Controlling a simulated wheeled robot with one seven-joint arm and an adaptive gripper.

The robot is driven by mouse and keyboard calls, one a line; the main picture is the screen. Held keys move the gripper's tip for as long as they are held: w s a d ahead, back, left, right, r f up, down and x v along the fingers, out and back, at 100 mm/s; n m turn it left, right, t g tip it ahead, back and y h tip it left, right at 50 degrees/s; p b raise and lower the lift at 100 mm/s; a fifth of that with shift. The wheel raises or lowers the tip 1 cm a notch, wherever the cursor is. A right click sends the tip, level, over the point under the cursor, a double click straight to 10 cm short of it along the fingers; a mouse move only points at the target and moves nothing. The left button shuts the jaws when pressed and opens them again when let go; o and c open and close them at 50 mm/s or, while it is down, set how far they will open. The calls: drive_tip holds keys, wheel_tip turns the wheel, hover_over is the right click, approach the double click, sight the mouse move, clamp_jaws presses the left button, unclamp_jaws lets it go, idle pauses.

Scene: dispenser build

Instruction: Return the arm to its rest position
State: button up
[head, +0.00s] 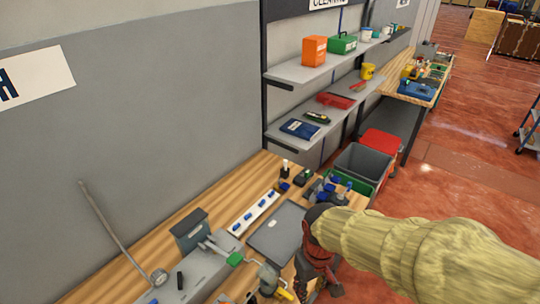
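My arm reaches in from the right of the head view, in a straw-coloured sleeve. At its end my gripper (320,282) points down at the front edge of the wooden workbench (188,216). The gripper is dark with reddish parts. Its fingers are small and partly hidden, so I cannot tell whether they are open or holding anything. A dark grey tray (270,240) with a small white piece on it lies on the bench just left of the gripper.
A white strip with blue parts (255,213) and a grey machine with a lever (190,270) stand left of the tray. Blue parts (325,190) crowd the bench behind the gripper. Bins (362,165) and shelves (300,75) stand beyond.

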drive_tip(key=s+d+r+m+t+b, duration=0.4)
drive_tip(key=d+b, duration=0.4)
drive_tip(key=b, duration=0.2)
drive_tip(key=shift+s+d+r+m+t, duration=0.3)
drive_tip(key=shift+s+r+t, duration=0.5)
drive_tip(key=shift+r, duration=0.05)
drive_tip(key=shift+c, duration=0.2)
